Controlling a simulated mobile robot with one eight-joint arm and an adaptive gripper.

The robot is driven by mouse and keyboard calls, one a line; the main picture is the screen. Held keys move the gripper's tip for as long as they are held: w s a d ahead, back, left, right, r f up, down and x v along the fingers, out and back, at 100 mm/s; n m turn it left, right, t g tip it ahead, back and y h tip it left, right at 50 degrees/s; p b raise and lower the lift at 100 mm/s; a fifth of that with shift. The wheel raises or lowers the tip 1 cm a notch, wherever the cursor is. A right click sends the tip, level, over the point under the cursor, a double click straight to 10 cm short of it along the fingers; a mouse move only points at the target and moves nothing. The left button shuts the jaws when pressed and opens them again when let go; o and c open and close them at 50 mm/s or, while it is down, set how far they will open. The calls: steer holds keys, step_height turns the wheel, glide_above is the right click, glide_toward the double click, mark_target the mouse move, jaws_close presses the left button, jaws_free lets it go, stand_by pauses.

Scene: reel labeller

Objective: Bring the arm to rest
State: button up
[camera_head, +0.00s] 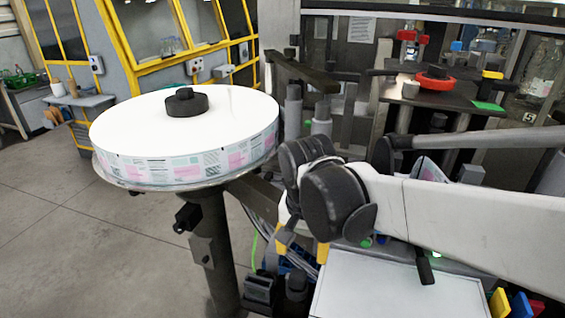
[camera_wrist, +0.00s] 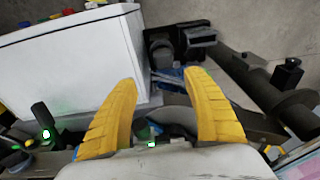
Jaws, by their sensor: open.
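My gripper (camera_wrist: 160,100) shows in the wrist view with two yellow fingers spread apart and nothing between them. In the head view my white arm reaches in from the right, and the yellow fingertips (camera_head: 300,245) point down below its dark wrist joints. The gripper hangs in front of the labelling machine, to the right of the reel stand and near the left edge of a white box (camera_head: 400,290). The same white box (camera_wrist: 75,65) is at the upper left in the wrist view. The arm hides part of the machine behind it.
A large label reel (camera_head: 190,155) with a black hub lies on a round plate on a dark post (camera_head: 215,250). The machine's upper deck (camera_head: 450,92) carries a red ring (camera_head: 435,82). Coloured blocks (camera_head: 515,304) are at the lower right. Grey floor (camera_head: 90,230) is open at left.

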steer(key=s+d+r+n+t, duration=0.2)
steer(key=s+d+t, duration=0.3)
steer(key=s+d, duration=0.4)
steer(key=d+n, duration=0.1)
steer(key=d, duration=0.3)
steer(key=shift+n+t, duration=0.3)
